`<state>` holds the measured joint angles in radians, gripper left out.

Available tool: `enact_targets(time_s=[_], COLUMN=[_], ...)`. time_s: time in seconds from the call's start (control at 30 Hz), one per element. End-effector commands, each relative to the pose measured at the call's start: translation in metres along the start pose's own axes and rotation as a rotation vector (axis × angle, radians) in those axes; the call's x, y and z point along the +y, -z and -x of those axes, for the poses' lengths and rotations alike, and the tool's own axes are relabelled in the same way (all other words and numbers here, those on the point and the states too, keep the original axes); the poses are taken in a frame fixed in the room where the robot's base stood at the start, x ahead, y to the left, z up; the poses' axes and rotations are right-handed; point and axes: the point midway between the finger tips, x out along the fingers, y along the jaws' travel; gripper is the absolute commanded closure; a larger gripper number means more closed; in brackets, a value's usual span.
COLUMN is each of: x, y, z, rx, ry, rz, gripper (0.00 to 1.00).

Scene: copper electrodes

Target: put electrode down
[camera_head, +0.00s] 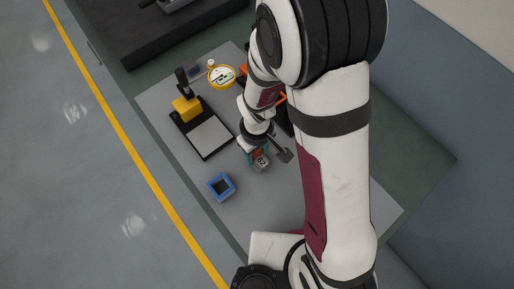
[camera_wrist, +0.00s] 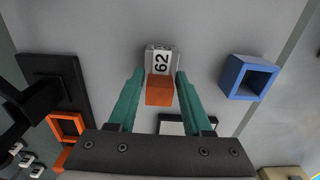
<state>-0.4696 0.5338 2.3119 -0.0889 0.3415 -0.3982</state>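The electrode shows as an orange block (camera_wrist: 160,92) between the teal fingers of my gripper (camera_wrist: 161,78) in the wrist view. In the head view, my gripper (camera_head: 254,156) points down at the orange-topped block, whose face marked 62 (camera_head: 262,162) is towards the camera. I cannot tell whether its lower end touches the table.
A blue square open box (camera_head: 221,186) stands on the grey table (camera_head: 280,198), lower left of the gripper. A black stand with a yellow block and pale plate (camera_head: 209,138) is at upper left. A yellow-rimmed dial (camera_head: 222,76) and orange frames (camera_wrist: 68,125) are farther back.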

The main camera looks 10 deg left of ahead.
Motion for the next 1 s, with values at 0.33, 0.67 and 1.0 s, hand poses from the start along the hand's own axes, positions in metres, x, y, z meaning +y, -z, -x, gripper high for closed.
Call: enact_targets(time_s=[0.33, 0.67, 1.0], x=[0.0, 0.001, 0.0], y=[0.0, 0.002, 0.001], z=[0.0, 0.043, 0.118], rx=[0.0, 0.008, 0.003], ry=[0.0, -0.003, -0.001], rz=[0.0, 0.0, -0.001], gripper=[0.2, 0.2, 0.2])
